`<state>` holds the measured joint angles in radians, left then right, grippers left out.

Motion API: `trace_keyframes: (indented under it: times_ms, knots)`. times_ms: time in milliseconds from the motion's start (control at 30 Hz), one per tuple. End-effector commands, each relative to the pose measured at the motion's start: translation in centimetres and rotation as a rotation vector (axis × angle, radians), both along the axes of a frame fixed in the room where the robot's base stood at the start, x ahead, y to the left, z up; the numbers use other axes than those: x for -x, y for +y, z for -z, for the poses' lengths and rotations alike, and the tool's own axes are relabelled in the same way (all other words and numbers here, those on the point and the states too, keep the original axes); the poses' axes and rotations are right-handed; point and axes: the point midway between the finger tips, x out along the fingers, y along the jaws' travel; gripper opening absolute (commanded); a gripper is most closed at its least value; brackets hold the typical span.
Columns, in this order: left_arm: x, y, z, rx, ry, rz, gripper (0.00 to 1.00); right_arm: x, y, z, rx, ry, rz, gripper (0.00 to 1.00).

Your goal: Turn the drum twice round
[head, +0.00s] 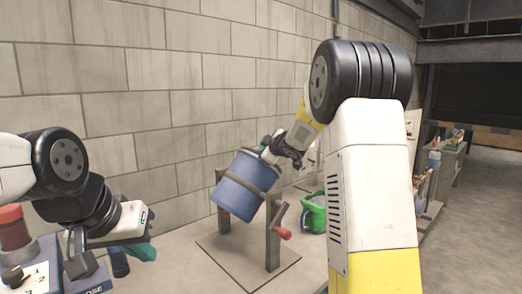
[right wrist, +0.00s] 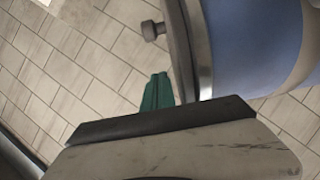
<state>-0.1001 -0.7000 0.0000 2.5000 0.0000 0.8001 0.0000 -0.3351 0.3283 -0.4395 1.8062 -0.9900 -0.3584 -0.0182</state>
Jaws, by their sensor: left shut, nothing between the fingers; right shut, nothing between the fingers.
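The blue drum (head: 238,196) hangs tilted in a dark band between two posts of a stand (head: 272,247). A crank with a red handle (head: 283,234) is on its near right side. My right gripper (head: 268,150) is shut and empty at the drum's upper end. In the right wrist view its green fingertips (right wrist: 158,92) are beside the metal rim of the drum (right wrist: 255,45); I cannot tell if they touch. A small knob (right wrist: 152,30) sticks out from the rim. My left gripper (head: 144,251) is shut and empty, low and left of the stand.
A green bucket (head: 314,214) stands right of the drum by the wall. A block wall (head: 150,100) runs behind. At lower left are a blue box with a dial (head: 35,275) and a red-topped container (head: 12,225). A cluttered bench (head: 450,155) stands far right.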

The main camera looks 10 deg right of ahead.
Motion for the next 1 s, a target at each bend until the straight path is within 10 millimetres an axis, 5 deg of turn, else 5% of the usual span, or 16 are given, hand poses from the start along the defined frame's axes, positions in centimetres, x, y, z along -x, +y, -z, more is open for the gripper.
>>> trace_keyframes:
  times_ms: [100,333,1000]
  knots:
    - [0.0,0.0,0.0,0.000,0.000,0.000,0.00,-1.8,0.0,1.1,0.002,0.003,0.002,0.00]
    - [0.0,0.0,0.0,0.000,0.000,0.000,0.00,-2.2,-2.0,2.9,0.000,0.001,0.001,0.00]
    - [0.0,0.0,0.0,0.000,0.000,0.000,0.00,-2.3,-1.6,3.5,-0.025,0.017,0.001,0.00]
